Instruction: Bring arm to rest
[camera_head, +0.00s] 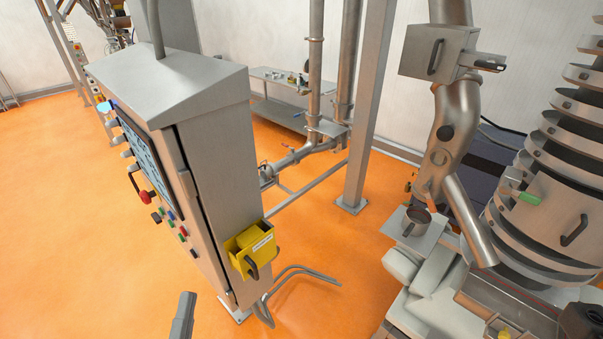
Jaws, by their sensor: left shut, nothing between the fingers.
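My left gripper (183,317) shows at the bottom edge of the head view, left of centre. It is a slim grey shape, shut and empty, over the orange floor in front of the control cabinet. It touches nothing that I can see. Most of the left arm is out of the picture. My right gripper and right arm are not in view.
A steel control cabinet (217,145) stands close by with buttons, a red knob (145,197) and a yellow box (252,246) on its side. Bent metal tubes (300,273) reach out low beside it. Machinery with a metal cup (416,221) fills the right. Orange floor (335,235) lies between.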

